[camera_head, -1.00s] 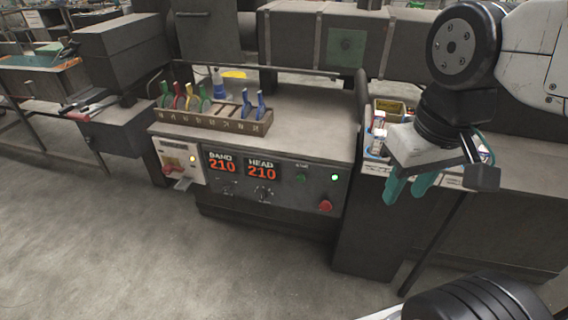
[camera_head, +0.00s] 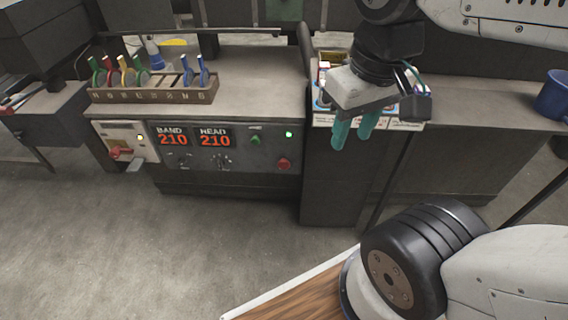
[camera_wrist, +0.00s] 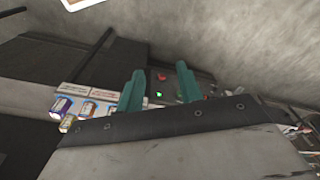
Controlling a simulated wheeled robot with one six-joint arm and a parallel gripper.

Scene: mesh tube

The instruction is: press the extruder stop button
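The red stop button (camera_head: 284,163) sits at the lower right of the extruder's control panel (camera_head: 230,160), below a lit green lamp (camera_head: 289,134). In the wrist view the red button (camera_wrist: 161,76) shows between my finger tips, beyond the lit lamp (camera_wrist: 158,94). My gripper (camera_head: 352,135) has two teal fingers held apart with nothing between them. In the head view it points down, to the right of the panel and apart from the button. In the wrist view my gripper (camera_wrist: 160,80) has a clear gap between its fingers.
A green button (camera_head: 255,140) is left of the lamp. A red rotary switch (camera_head: 115,153) is at the panel's left. A rack of pliers (camera_head: 150,95) stands on top. Small boxes sit behind my gripper. A blue pot (camera_head: 553,96) is at right. The floor in front is clear.

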